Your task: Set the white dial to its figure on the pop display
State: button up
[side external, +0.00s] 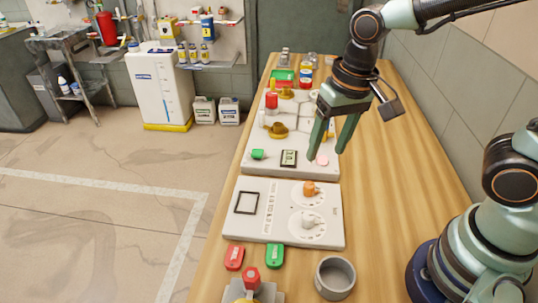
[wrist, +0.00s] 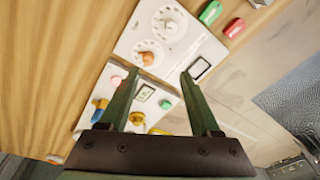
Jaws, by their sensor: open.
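The white dial (side external: 307,222) sits on a round numbered scale on the front grey-white panel (side external: 258,232). It also shows in the wrist view (wrist: 170,27), near the top. An orange dial (side external: 310,190) sits just behind it on the same panel. A small dark-framed display (side external: 289,158) is on the panel behind; it also shows in the wrist view (wrist: 145,92). Its figures are too small to read, and I cannot tell if it is the pop display. My gripper (side external: 326,155) is open and empty, pointing down above the panels, behind and apart from the white dial.
A black square frame (side external: 246,203) lies on the front panel's left. Red (side external: 234,257) and green (side external: 275,256) tags and a grey cup (side external: 335,277) are in front. The rear panel has brown valve handles (side external: 278,130), a green knob (side external: 258,154) and a pink button (side external: 322,159). The bench's right side is clear.

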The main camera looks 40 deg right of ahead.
aim_at(309, 215)
jog(key=shift+m+g, duration=0.6)
jog(key=shift+g, duration=0.2)
jog(key=a+f, duration=0.1)
jog(key=f, duration=0.4)
jog(key=a+f, duration=0.1)
jog(key=f, duration=0.4)
jog(key=s+a+f, duration=0.1)
jog(key=f, duration=0.4)
jog(key=shift+a+f, duration=0.15)
jog(key=shift+a, duration=0.2)
grip_shut()
